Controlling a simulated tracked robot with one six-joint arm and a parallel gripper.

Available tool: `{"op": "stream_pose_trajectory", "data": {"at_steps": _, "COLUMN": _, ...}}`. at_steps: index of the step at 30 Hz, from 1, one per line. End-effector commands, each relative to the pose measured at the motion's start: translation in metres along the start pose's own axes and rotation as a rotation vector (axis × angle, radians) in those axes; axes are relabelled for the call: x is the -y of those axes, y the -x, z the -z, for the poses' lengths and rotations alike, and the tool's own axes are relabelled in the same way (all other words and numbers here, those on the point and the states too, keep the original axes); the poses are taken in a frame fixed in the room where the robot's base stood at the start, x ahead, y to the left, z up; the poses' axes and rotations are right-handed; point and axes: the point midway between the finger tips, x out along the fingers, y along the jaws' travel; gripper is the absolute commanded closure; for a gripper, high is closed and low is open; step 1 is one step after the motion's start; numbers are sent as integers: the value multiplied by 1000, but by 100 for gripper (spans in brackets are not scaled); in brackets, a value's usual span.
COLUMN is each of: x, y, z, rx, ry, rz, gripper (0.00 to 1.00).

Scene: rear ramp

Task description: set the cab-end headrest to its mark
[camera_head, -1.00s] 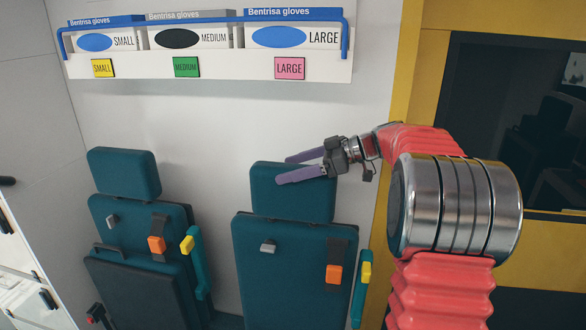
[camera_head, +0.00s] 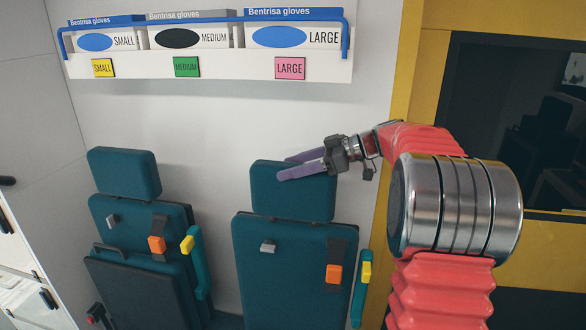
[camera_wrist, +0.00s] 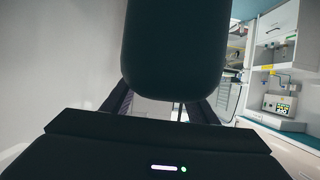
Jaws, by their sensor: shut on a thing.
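The headrest (camera_head: 292,200) is a teal pad on top of the right-hand folded seat (camera_head: 290,275). It sits low, close above the backrest. My gripper (camera_head: 282,168) reaches in from the right at its top edge, with one purple finger in front and one behind, shut on it. In the wrist view the headrest (camera_wrist: 175,50) hangs dark and large between the fingers. A second teal headrest (camera_head: 124,174) tops the left seat (camera_head: 140,260), with a small gap beneath. I cannot make out a height mark on either seat.
A glove rack (camera_head: 210,67) with a blue rail runs along the wall above the seats. A yellow frame with a dark window (camera_head: 510,120) stands at the right beside my arm. The wall between rack and headrests is clear.

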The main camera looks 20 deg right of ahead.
Motion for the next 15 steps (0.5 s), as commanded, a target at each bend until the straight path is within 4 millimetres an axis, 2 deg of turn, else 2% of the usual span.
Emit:
{"op": "stream_pose_trajectory", "data": {"at_steps": 3, "x": -1, "y": 10, "z": 21, "rx": -3, "ry": 6, "rz": -8, "gripper": 87}}
{"op": "stream_pose_trajectory", "data": {"at_steps": 7, "x": -1, "y": 17, "z": 39, "rx": -5, "ry": 5, "rz": -7, "gripper": 87}}
{"op": "stream_pose_trajectory", "data": {"at_steps": 15, "x": -1, "y": 19, "z": 45, "rx": -4, "ry": 4, "rz": -7, "gripper": 87}}
